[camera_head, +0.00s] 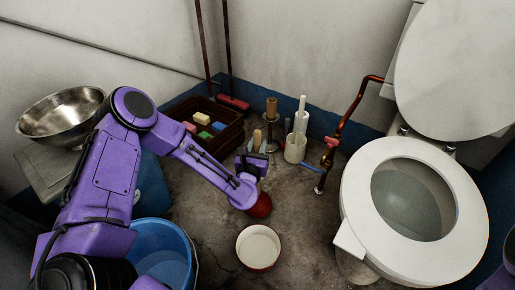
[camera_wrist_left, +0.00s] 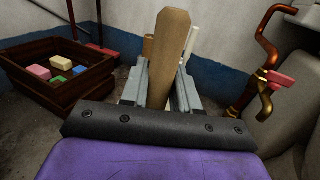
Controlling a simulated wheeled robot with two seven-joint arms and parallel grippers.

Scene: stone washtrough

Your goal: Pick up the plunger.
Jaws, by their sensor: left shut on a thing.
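The plunger has a light wooden handle (camera_head: 257,139) and a red cup (camera_head: 261,207). My left gripper (camera_head: 256,163) is shut on the handle, and the handle's top sticks up above the fingers. The cup shows below, partly hidden by my left wrist. I cannot tell whether it touches the floor. In the left wrist view the wooden handle (camera_wrist_left: 168,45) stands nearly upright between the two grey fingers (camera_wrist_left: 160,88). Purple parts of my right arm show at the right edge of the head view, without its gripper.
A wooden crate (camera_head: 222,140) with colored blocks stands behind left. A white brush holder (camera_head: 295,148) and copper pipe (camera_head: 341,125) are behind right. A toilet (camera_head: 365,215) is at right, a white bowl (camera_head: 258,268) in front, and a blue bucket (camera_head: 190,235) at left.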

